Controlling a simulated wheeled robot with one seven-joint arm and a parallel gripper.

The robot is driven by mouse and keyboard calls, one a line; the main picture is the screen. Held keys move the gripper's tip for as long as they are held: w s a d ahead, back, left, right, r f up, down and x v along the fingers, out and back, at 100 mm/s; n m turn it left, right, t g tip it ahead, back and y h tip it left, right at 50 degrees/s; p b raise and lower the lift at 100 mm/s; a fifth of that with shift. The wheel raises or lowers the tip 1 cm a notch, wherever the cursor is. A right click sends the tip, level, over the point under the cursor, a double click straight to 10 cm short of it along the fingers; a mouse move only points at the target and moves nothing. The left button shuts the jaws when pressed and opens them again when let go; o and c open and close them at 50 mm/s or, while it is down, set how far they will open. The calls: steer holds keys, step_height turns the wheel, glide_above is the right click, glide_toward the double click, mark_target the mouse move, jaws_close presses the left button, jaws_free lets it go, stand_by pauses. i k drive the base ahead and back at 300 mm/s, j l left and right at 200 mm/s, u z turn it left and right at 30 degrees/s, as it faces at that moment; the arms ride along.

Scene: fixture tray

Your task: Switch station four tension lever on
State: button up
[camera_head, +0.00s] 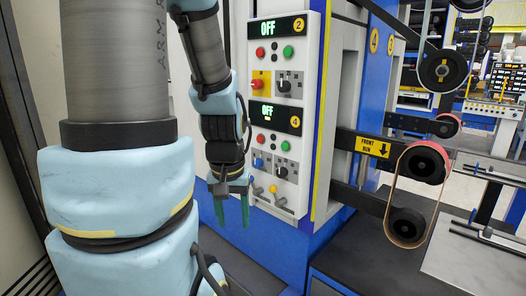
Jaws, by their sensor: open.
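The white control panel (312,70) stands in the middle of the view. Its lower section carries a yellow "4" label (294,122) and a display (275,116) reading OFF. Below are a red button (260,138), a green button (285,146), and grey plates with small switches (282,172). Grey levers (282,205) and a yellow knob (273,189) sit at the bottom edge. The lettering is too small to tell which is the tension lever. My gripper (232,212) points down with green fingers apart, empty, just left of the panel's lower part.
The panel's upper section, labelled "2" (299,26), also reads OFF and has a similar switch (284,84). On the right, a belt (391,208) runs around rollers on dark arms, with a yellow "FRONT RUN" sign (372,147). A dark bench surface (375,250) lies below.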

mark_target(273, 189)
steer(key=z, duration=1.1)
steer(key=l+u, duration=0.1)
steer(key=u, duration=0.85)
steer(key=k+u, duration=0.1)
steer(key=u, duration=0.35)
steer(key=k+l+u, duration=0.1)
steer(key=u, duration=0.8)
steer(key=k+u, duration=0.1)
steer(key=u, duration=0.4)
